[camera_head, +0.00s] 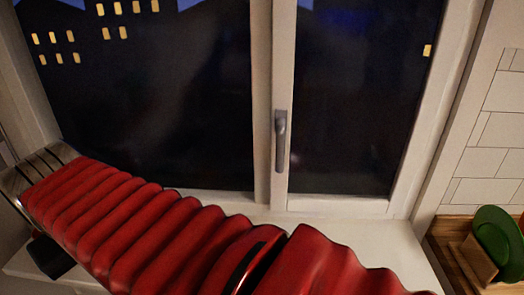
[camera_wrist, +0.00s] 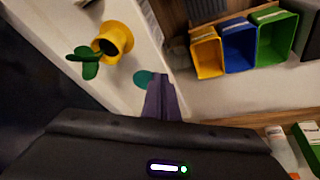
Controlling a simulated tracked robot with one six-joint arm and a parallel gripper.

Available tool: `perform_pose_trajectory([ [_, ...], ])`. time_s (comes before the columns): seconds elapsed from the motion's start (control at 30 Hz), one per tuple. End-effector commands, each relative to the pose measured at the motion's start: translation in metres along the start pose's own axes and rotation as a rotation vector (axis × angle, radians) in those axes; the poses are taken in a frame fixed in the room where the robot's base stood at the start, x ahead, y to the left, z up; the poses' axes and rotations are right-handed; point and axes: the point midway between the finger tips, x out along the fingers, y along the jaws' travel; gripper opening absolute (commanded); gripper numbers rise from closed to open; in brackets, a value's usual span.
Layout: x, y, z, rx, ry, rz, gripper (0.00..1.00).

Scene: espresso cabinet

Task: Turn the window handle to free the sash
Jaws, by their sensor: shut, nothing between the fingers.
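The grey window handle (camera_head: 280,140) is in the head view, right of the picture's middle, on the upright frame where the two panes meet. Its grip hangs straight down. The right sash (camera_head: 340,203) looks closed in its white frame. The wrist view does not show the handle. My gripper (camera_wrist: 162,98) shows in the wrist view as narrow purple fingers, shut and empty, beyond the dark wrist housing. My red ribbed arm reaches across the lower head view to the far left, so the gripper is well away from the handle.
In the wrist view a yellow pot (camera_wrist: 114,39) with a green plant (camera_wrist: 86,63) is on a pale ledge. Yellow (camera_wrist: 207,55), blue (camera_wrist: 239,47) and green (camera_wrist: 275,38) bins stand right. A green plate (camera_head: 494,238) is at the head view's right. The sill's right part is clear.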

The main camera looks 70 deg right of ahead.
Motion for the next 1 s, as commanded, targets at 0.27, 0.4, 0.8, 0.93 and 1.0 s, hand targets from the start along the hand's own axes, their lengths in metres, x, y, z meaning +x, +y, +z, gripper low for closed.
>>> perform_pose_trajectory([
  [0.27, -0.039, 0.118, -0.042, 0.376, -0.12, 0.287, 0.0],
  [0.4, -0.064, 0.18, -0.049, 0.58, -0.174, 0.439, 0.0],
  [0.8, -0.136, 0.311, -0.033, 1.084, -0.276, 0.818, 0.0],
  [0.93, -0.143, 0.319, -0.029, 1.125, -0.281, 0.85, 0.0],
  [1.0, -0.143, 0.319, -0.029, 1.127, -0.281, 0.853, 0.0],
])
